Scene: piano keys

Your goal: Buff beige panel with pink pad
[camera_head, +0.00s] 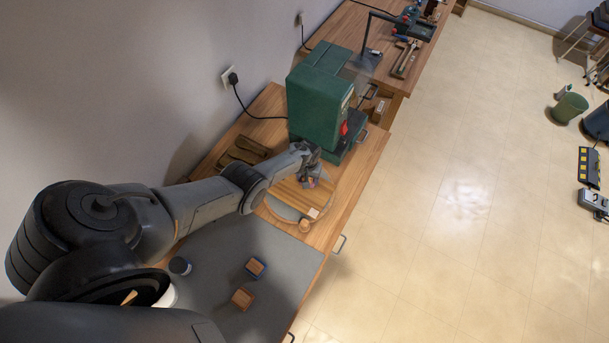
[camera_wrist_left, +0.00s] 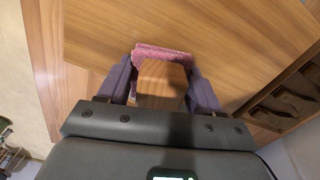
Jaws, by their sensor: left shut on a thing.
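My left gripper (camera_head: 310,177) is over the workbench and shut on the wooden block handle (camera_wrist_left: 162,84) of the pink pad. In the left wrist view, the handle sits between the two purple fingers (camera_wrist_left: 163,76). The pink pad (camera_wrist_left: 163,53) shows at the far end of the handle, over the beige wooden panel (camera_wrist_left: 225,28). I cannot tell whether the pad touches the panel. In the head view, the panel (camera_head: 291,196) lies on the bench below the gripper, and the gripper and arm partly cover it. My right gripper is not in view.
A green machine (camera_head: 318,95) stands just behind the gripper. A brown tray (camera_head: 243,150) lies near the wall. Open floor is on the right.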

